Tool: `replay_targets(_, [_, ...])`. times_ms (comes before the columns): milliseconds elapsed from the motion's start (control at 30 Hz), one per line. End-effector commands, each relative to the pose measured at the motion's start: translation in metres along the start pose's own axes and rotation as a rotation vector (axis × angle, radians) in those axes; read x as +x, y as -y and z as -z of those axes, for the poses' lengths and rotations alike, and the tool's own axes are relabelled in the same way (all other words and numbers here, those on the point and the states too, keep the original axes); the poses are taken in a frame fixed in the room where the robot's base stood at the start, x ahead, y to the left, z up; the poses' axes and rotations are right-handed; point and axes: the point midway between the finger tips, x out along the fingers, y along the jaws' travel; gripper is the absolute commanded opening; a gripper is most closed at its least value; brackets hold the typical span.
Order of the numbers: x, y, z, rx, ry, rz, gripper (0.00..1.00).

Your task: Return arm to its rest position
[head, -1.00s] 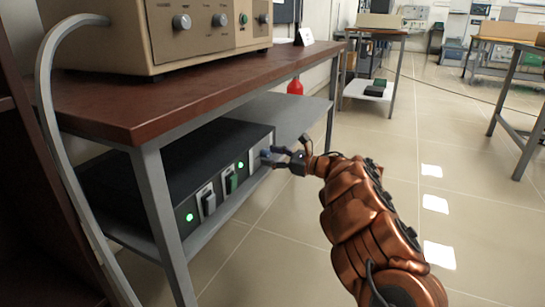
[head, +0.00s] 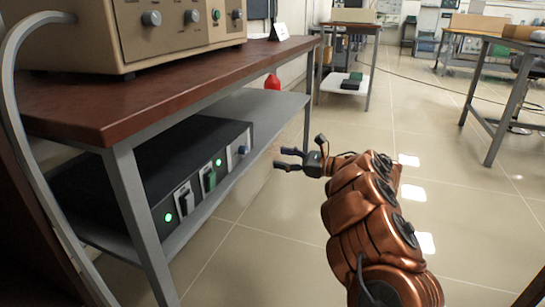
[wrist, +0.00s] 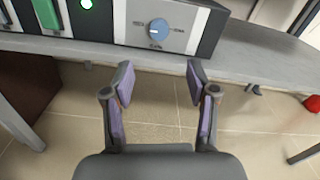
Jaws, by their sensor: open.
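My gripper (head: 289,160) is open and empty, held in the air just right of the bench's lower shelf in the head view. In the wrist view my gripper (wrist: 160,82) shows two spread fingers with nothing between them. Ahead of it is the black power unit (head: 120,170) on the lower shelf, apart from the fingers. The unit's blue knob (wrist: 158,29) is on a pale panel above the fingers in the wrist view and also shows in the head view (head: 242,150). Two green lamps glow on the unit.
The bench's reddish top (head: 130,95) carries a beige device (head: 130,35) and overhangs the shelf (head: 262,105). A small table (head: 345,80) and another table (head: 500,95) stand farther back.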

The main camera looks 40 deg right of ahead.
Motion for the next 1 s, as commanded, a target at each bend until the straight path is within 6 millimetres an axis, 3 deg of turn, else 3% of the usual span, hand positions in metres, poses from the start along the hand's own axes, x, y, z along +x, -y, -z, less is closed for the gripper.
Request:
replay_targets(733, [-0.005,0.001,-0.003,0.002,-0.003,0.003,0.58])
replay_targets(867, [0.003,0.019,-0.026,0.027,-0.032,0.059,0.58])
replay_targets(1000, [0.017,0.062,-0.078,0.101,-0.088,0.216,0.58])
